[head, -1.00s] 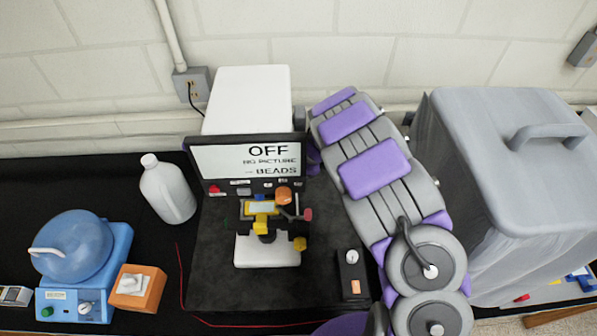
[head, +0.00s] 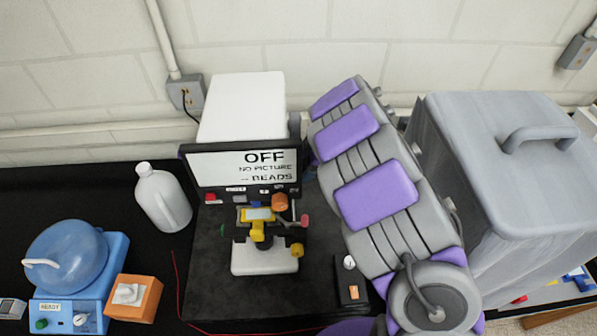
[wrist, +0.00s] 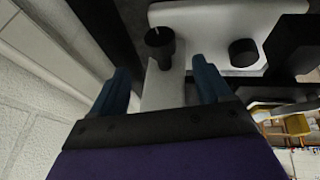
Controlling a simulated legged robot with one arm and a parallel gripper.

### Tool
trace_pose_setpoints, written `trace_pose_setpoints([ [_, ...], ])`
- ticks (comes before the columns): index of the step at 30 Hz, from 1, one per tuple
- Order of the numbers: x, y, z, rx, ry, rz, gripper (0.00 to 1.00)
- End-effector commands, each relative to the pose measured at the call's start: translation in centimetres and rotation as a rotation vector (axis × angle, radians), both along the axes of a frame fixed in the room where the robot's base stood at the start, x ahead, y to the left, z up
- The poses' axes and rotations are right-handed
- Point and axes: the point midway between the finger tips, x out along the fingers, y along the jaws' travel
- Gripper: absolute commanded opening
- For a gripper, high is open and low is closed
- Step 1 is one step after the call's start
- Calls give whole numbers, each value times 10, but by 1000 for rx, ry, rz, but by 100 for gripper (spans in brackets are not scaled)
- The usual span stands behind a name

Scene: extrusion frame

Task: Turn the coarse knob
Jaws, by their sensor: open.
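The microscope (head: 264,262) has a white base and stands in front of a tilted screen reading "OFF, NO PICTURE, BEADS". It carries an orange knob (head: 280,202), a yellow knob (head: 297,250) and a pink-red knob (head: 304,221); I cannot tell which is the coarse knob. My gripper is hidden in the head view, where my arm reaches to the right of the screen. In the wrist view my gripper (wrist: 160,78) has two blue fingers apart, with nothing held. A white body with a dark cylinder (wrist: 160,45) lies beyond the fingers.
A white box (head: 243,105) stands behind the screen (head: 240,166). A white bottle (head: 163,197) and a blue device with a dome (head: 66,256) are at left, near an orange box (head: 135,297). A large grey covered case (head: 510,180) stands close right of my arm.

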Motion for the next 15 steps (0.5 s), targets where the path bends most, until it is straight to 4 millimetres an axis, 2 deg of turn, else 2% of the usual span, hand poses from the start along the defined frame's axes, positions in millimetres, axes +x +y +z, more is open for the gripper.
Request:
trace_pose_setpoints([
  [6,-6,-17,41,-2,-5,-1,78],
  [15,-12,-29,72,-2,-1,-1,78],
])
